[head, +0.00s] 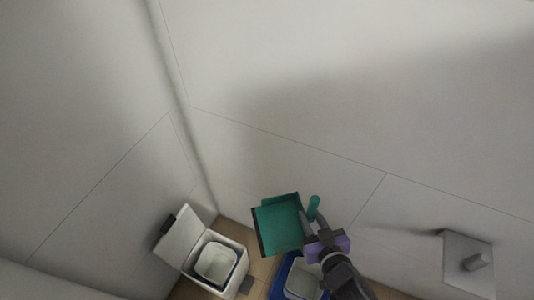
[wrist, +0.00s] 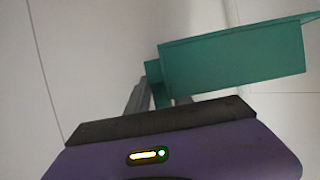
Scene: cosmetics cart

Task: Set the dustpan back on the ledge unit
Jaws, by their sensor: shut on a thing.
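The teal dustpan (head: 279,226) is in my gripper (head: 312,222), held up in front of the wall. Its pan is left of the gripper, and a teal handle end (head: 314,206) sticks up beside the fingers. In the wrist view the dustpan (wrist: 235,58) fills the area beyond the fingers (wrist: 155,97), which are partly hidden by the gripper body. My gripper is shut on the dustpan. A grey block with a round peg (head: 468,264) is at the wall on the right, apart from the dustpan; I cannot tell whether it is the ledge unit.
A white bin with its lid raised (head: 207,258) stands in the corner at lower left. A blue container with a white inside (head: 283,278) is below the dustpan, partly hidden by my arm. Bare wall lies between the dustpan and the grey block.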

